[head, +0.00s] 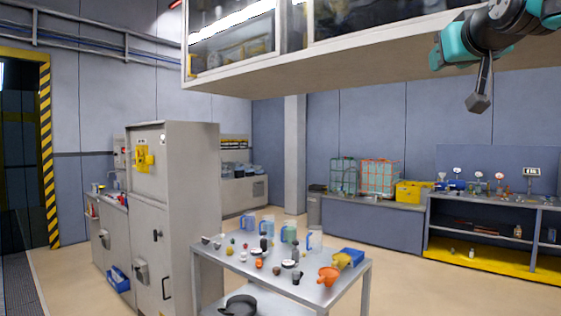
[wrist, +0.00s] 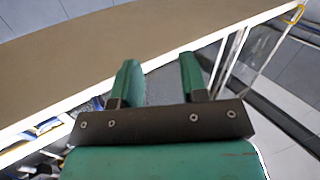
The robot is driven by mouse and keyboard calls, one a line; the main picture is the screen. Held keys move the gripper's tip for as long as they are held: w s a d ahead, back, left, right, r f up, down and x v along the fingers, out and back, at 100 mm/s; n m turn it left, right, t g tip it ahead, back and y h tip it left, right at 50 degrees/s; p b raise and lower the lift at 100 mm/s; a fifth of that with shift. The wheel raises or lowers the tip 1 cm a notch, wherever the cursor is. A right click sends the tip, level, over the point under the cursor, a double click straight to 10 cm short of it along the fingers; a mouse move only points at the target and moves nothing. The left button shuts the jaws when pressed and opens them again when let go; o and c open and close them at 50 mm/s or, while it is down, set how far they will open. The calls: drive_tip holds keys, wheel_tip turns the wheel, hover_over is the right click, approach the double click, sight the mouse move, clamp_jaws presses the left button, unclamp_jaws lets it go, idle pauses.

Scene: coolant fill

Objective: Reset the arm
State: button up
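My arm is raised at the upper right of the head view, with teal and dark joints. My gripper (head: 479,103) hangs at its end, in front of the overhead cabinet's underside and the far wall. In the wrist view my gripper (wrist: 158,82) shows two green fingers standing apart with a clear gap between them. Nothing is between the fingers.
An overhead cabinet (head: 340,72) spans the top, close to my arm. A table (head: 312,293) below holds pitchers, an orange funnel (head: 328,275) and several small items. A grey cabinet (head: 190,200) stands left. Shelving (head: 490,235) is at right.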

drive_tip(key=s+a+f+n+g+y, duration=0.1)
drive_tip(key=s+a+f+g+y, duration=0.15)
drive_tip(key=a+f, duration=0.4)
drive_tip(key=s+a+f+n+g+y, duration=0.1)
drive_tip(key=a+f+n+g+y, duration=0.15)
drive_tip(key=f, duration=0.75)
drive_tip(key=s+a+f+n+g+y, duration=0.1)
drive_tip(key=s+a+f+g, duration=0.15)
drive_tip(key=a+f, duration=0.4)
drive_tip(key=s+a+f+n+g, duration=0.1)
drive_tip(key=s+f+g, duration=0.3)
drive_tip(key=s+f, duration=0.5)
drive_tip(key=s+a+f+n+g+y, duration=0.1)
drive_tip(key=s+f+g, duration=0.4)
drive_tip(key=s+f, duration=0.5)
drive_tip(key=s+a+n, duration=0.1)
drive_tip(key=a, duration=0.1)
drive_tip(key=shift+s+a+y, duration=0.15)
drive_tip(key=shift+a+y, duration=0.15)
drive_tip(key=shift+a, duration=0.1)
drive_tip(key=shift+g, duration=0.25)
